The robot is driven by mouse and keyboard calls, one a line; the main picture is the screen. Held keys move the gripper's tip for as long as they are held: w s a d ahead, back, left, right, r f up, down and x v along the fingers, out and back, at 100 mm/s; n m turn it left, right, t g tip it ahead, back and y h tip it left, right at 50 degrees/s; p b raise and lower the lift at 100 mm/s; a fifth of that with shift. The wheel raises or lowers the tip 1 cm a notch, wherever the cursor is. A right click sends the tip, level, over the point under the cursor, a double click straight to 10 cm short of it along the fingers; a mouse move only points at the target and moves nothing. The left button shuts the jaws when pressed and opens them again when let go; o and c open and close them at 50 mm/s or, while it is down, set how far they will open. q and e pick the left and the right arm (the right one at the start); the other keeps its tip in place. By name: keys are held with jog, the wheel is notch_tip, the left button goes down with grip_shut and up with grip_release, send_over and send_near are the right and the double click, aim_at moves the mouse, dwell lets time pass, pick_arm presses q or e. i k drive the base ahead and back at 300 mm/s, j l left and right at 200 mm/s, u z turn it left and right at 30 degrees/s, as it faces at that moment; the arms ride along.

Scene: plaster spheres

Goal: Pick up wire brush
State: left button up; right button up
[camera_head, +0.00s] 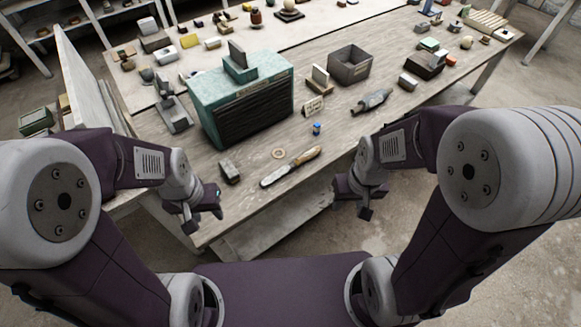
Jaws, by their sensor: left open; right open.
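A long, slim tool with a wooden handle (291,166) lies near the table's front edge and looks most like the wire brush; its bristles are too small to make out. A small dark block (230,171) lies to its left. My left gripper (203,217) is open and empty at the front edge, left of and nearer than the tool. My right gripper (352,206) is open and empty, off the front edge to the right of the tool. Neither touches it.
A teal cabinet with a dark slatted front (240,98) stands behind the tool. A small blue bottle (317,128), a grey metal tool (372,100) and a dark open box (349,64) stand to the right. The wooden tabletop (335,150) is bare around the tool's right end.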

aim_at(226, 165)
jog(key=i+l+u, duration=0.4)
jog(key=l, duration=0.25)
jog(key=i+l+u, duration=0.2)
jog(key=i+l, duration=0.1)
jog(key=l, duration=0.1)
